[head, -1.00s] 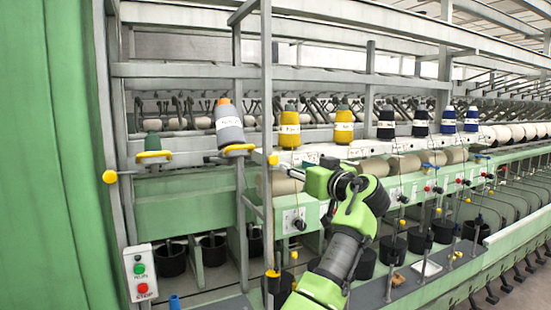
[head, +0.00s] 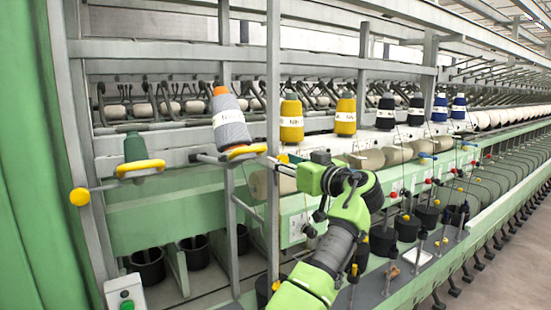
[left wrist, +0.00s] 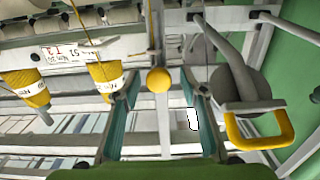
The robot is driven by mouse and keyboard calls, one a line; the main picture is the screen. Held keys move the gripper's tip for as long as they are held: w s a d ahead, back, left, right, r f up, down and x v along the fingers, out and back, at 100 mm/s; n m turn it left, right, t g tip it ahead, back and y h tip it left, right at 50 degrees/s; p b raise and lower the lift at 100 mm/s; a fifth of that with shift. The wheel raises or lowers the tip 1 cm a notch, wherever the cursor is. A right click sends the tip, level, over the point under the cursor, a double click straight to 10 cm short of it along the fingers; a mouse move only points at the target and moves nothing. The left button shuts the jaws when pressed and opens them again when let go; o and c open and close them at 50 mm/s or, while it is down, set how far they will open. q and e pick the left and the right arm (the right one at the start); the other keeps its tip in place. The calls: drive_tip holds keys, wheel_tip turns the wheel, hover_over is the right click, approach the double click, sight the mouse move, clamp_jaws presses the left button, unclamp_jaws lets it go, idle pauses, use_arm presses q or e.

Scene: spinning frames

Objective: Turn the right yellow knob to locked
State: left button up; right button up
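The right yellow knob (head: 283,158) is a small ball by the grey upright post, beside the right yellow holder (head: 243,152). It is partly hidden by my left gripper (head: 288,169) in the head view. In the left wrist view the yellow knob (left wrist: 158,80) shows between the spread teal fingers of my left gripper (left wrist: 160,94), which is open. I cannot tell whether the fingers touch it. The left yellow knob (head: 79,196) sits on a rod at the left post. My right gripper is not in view.
The right holder bears a grey cone (head: 230,122) with an orange tip; the left one bears a green cone (head: 135,147). Yellow cones (head: 291,120) stand behind my gripper. Grey frame posts (head: 273,60) stand close to it. A green wall (head: 25,160) is at the left.

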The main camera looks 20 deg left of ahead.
use_arm(q)
drive_tip(key=shift+s+d+r, duration=0.1)
drive_tip(key=shift+s+d, duration=0.05)
drive_tip(key=shift+d, duration=0.2)
drive_tip(key=shift+c, duration=1.4)
drive_tip(key=c, duration=0.8)
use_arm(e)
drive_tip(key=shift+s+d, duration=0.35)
